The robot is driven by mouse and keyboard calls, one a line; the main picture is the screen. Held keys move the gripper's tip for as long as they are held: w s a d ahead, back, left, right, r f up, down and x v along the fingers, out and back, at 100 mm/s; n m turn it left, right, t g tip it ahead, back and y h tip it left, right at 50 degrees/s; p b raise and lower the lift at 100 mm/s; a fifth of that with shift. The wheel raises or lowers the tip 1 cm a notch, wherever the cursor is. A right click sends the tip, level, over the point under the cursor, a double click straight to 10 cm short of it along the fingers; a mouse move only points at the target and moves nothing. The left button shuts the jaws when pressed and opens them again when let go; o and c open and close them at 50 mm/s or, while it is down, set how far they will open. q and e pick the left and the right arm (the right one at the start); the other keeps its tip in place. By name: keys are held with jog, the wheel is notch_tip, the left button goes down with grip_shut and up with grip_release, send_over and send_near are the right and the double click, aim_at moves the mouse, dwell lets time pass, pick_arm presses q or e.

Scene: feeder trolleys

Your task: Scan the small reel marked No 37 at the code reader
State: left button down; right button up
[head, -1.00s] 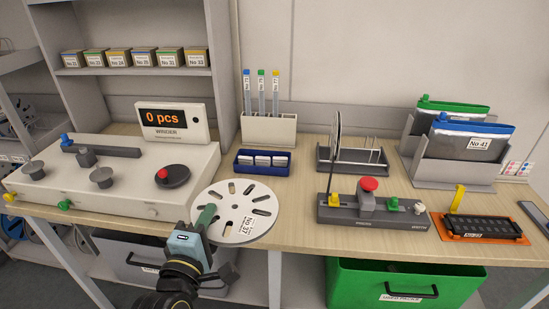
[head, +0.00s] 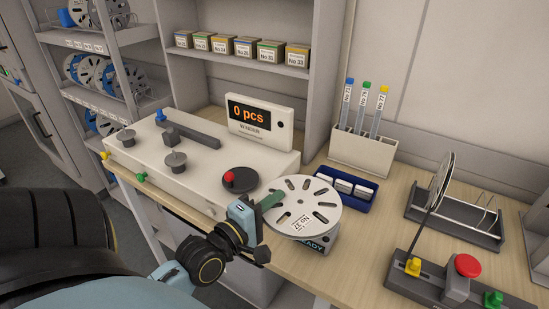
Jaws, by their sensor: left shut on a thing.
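The small white reel marked No 37 (head: 312,217) has slotted holes and a label facing up. My left gripper (head: 266,203) is shut on its left edge and holds it flat over the bench. Below the reel, a dark box front with the lit word "READY" (head: 318,246) shows; most of that device is hidden by the reel. I cannot tell whether the reel touches it. No part of my right gripper is in view.
The winder (head: 205,160), reading 0 pcs, stands left of the reel. A splicer-like unit with a red knob (head: 467,266) is at front right. Shelves of reels (head: 100,75) stand far left.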

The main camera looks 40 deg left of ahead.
pick_arm(q)
jog(key=shift+w+a+f+b, duration=0.25)
jog(key=shift+w+b, duration=0.1)
jog(key=shift+w, duration=0.15)
jog(key=w, duration=0.1)
jog(key=w+b, duration=0.1)
jog(key=f, duration=0.1)
jog(key=shift+w+a+b, duration=0.3)
jog(key=shift+w+b, duration=0.1)
jog(key=w+b, duration=0.1)
jog(key=w+f+b, duration=0.1)
jog(key=w, duration=0.1)
jog(key=w+a+b, duration=0.1)
jog(key=shift+w+f, duration=0.3)
jog(key=shift+w, duration=0.05)
jog(key=w+b, duration=0.1)
jog(key=w, duration=0.1)
jog(key=w+a+f+b, duration=0.1)
jog(key=shift+w+b, duration=0.1)
jog(key=shift+b, duration=0.2)
pick_arm(e)
jog(key=w+d+f, duration=0.1)
jog(key=d+f, duration=0.2)
jog(key=f, duration=0.5)
jog(key=shift+w+d, duration=0.25)
jog(key=shift+d, duration=0.05)
pick_arm(q)
jog(key=shift+r, duration=0.1)
pick_arm(e)
jog(key=shift+w+a, duration=0.1)
